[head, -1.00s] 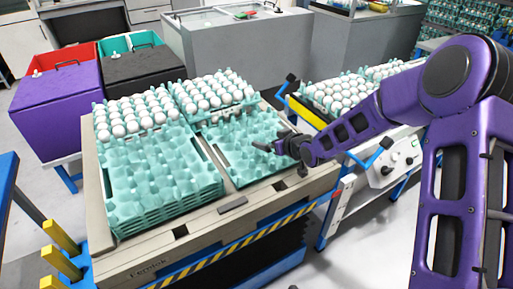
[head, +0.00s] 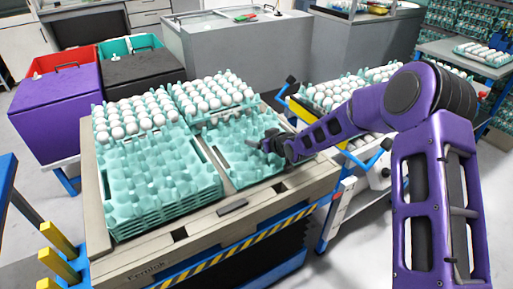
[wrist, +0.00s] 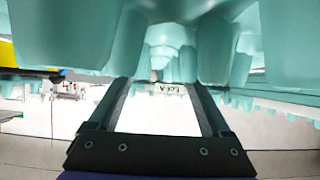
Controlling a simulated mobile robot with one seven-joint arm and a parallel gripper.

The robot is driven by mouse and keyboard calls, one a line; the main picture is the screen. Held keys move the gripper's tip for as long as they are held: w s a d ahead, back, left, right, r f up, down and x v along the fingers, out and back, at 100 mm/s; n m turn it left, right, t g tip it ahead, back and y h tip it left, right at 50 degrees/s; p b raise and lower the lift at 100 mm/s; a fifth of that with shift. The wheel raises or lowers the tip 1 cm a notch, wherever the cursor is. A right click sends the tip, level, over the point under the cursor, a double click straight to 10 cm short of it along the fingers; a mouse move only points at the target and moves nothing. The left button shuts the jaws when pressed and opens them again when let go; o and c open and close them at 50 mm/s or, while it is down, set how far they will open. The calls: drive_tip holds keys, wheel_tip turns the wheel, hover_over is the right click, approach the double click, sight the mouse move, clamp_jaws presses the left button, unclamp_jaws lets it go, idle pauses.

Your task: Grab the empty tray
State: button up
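An empty teal egg tray (head: 240,178) lies at the front right of the wooden pallet, beside a taller stack of empty teal trays (head: 150,180) at the front left. My gripper (head: 262,144) is at the right side of the right-hand tray. In the wrist view my gripper (wrist: 163,100) has its two dark fingers spread apart. Teal tray cups (wrist: 212,50) fill the upper part of that view, close ahead of and above the fingers. I cannot tell whether the fingers touch the tray. My wrist partly hides the tray's right edge in the head view.
Trays of white eggs (head: 130,115) stand behind the empty ones on the pallet (head: 225,210). A white machine with blue handles (head: 360,180) holding more eggs is close on the right. Purple (head: 60,115) and black bins stand at the back left.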

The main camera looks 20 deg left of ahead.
clamp_jaws()
drive_tip(key=shift+r, duration=0.1)
